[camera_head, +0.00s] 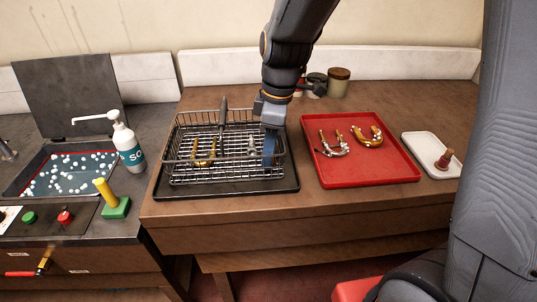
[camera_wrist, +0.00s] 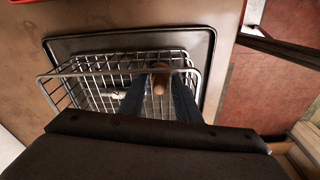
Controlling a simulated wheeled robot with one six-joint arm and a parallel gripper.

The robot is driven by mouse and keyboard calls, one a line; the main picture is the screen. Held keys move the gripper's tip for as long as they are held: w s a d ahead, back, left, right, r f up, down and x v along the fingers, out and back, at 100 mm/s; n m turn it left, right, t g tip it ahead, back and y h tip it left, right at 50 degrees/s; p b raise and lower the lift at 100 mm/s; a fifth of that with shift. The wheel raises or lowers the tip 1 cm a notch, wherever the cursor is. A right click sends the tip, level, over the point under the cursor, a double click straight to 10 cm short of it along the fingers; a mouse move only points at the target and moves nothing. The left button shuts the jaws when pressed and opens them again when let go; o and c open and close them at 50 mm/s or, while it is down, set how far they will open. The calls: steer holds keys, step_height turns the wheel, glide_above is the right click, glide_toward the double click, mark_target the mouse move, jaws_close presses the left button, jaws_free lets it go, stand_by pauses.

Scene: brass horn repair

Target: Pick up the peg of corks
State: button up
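My gripper (camera_head: 269,160) is low over the right part of the wire basket (camera_head: 188,162). In the wrist view its two fingers (camera_wrist: 160,88) are apart. A tan and brown rounded piece (camera_wrist: 159,82) shows between them, with a gap on each side; it could be the peg of corks, but I cannot tell. In the head view my fingers hide that spot. A small reddish-brown upright piece (camera_head: 445,159) with a tan base stands on the white tray (camera_head: 415,146) at the right; it also could be the peg of corks.
The basket stands on a black tray (camera_head: 225,190) and holds a pale metal part (camera_wrist: 117,94) and yellow parts (camera_head: 205,153). A red tray (camera_head: 360,177) with curved brass and silver pieces is to its right. A sink, soap bottle (camera_head: 126,146) and green-based yellow peg (camera_head: 112,205) are left.

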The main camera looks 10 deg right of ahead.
steer(key=shift+f, duration=0.3)
jaws_close()
